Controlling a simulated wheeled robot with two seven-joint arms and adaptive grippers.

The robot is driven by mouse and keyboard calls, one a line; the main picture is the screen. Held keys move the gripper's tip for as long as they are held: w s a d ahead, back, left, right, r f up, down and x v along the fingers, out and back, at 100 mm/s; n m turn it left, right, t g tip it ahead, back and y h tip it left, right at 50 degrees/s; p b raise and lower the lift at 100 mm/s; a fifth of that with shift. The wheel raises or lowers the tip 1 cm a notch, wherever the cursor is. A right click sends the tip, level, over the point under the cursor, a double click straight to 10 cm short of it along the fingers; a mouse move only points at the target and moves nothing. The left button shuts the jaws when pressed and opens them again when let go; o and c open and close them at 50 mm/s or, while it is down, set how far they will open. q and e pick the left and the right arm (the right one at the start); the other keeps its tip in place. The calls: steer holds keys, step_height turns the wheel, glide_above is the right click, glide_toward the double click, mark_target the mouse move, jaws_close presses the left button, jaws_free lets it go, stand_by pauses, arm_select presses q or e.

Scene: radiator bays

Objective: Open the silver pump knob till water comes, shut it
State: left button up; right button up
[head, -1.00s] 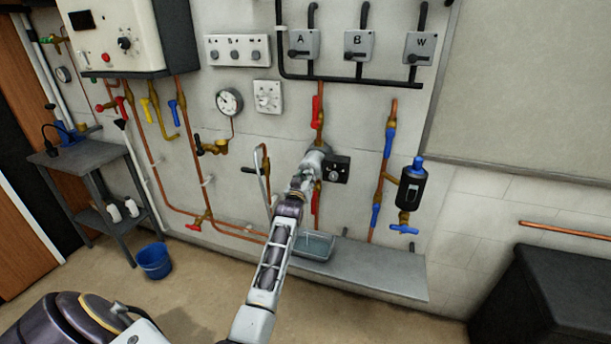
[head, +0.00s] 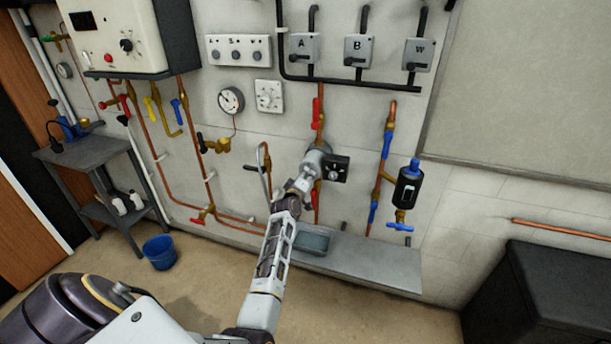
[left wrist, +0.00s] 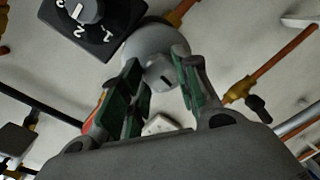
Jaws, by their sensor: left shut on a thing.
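The silver pump (head: 317,156) is on the copper pipe at the wall, with a black dial box (head: 336,168) on its right side. In the left wrist view the round silver pump (left wrist: 150,45) fills the top centre, and its silver knob (left wrist: 165,77) with a dark slot mark lies between my green-padded fingers. My left gripper (left wrist: 156,66) is shut on this knob; in the head view the gripper (head: 304,180) partly covers the pump front. No water is visible at the knob. My right gripper is out of view.
A shallow tray (head: 312,241) sits on the grey ledge (head: 375,265) below the pump. A red-handled valve (head: 317,115) is above. A blue-handled pipe and black filter (head: 407,190) stand to the right. A blue bucket (head: 159,253) is on the floor.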

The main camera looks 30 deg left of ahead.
arm_select(q)
steer(key=shift+n, duration=0.3)
steer(key=o, duration=1)
steer(key=shift+a, duration=0.1)
steer(key=shift+v, duration=3.7)
steer(key=shift+r, duration=0.1)
